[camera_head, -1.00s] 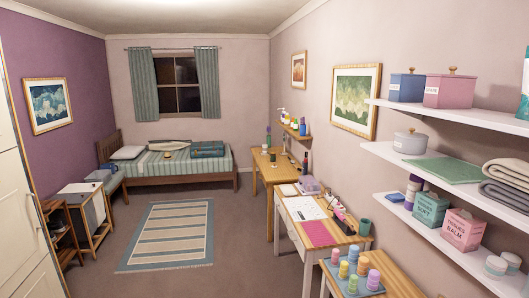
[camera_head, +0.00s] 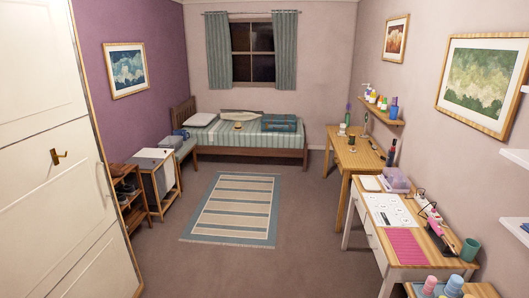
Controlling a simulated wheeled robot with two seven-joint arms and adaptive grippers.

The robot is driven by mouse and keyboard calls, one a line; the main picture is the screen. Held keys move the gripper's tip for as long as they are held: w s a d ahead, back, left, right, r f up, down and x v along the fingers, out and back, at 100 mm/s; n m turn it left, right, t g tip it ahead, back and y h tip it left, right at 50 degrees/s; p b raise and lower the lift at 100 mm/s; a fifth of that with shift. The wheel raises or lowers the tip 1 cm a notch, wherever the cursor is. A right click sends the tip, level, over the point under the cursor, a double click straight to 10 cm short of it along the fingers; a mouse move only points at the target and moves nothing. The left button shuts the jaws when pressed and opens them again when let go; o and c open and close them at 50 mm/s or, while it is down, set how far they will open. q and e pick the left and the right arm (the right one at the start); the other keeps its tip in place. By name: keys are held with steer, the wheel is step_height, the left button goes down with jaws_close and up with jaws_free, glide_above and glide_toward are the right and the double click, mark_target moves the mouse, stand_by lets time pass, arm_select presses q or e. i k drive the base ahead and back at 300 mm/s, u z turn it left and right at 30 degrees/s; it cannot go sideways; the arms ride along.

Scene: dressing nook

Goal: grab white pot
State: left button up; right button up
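No white pot can be made out clearly in the current head view. The wall shelves at the right (camera_head: 515,158) show only their left ends, and no pot shows on those parts. Small bottles and jars stand on the far wall shelf (camera_head: 380,118), too small to tell apart. Neither of my grippers is in view.
A white-fronted desk (camera_head: 388,272) with a pink mat (camera_head: 408,246) and a green mug (camera_head: 469,250) stands at the right. A wooden table (camera_head: 352,157) is behind it. A white door (camera_head: 50,170) is at the left. The floor around the striped rug (camera_head: 236,207) is clear.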

mark_target(342, 128)
steer(key=u, duration=0.2)
steer(key=i, duration=2.05)
steer(key=u, duration=0.2)
steer(key=i, duration=2.1)
steer(key=z, duration=0.4)
steer(key=i, duration=2)
steer(key=z, duration=1)
steer(key=i, duration=1.9)
steer(key=z, duration=0.6)
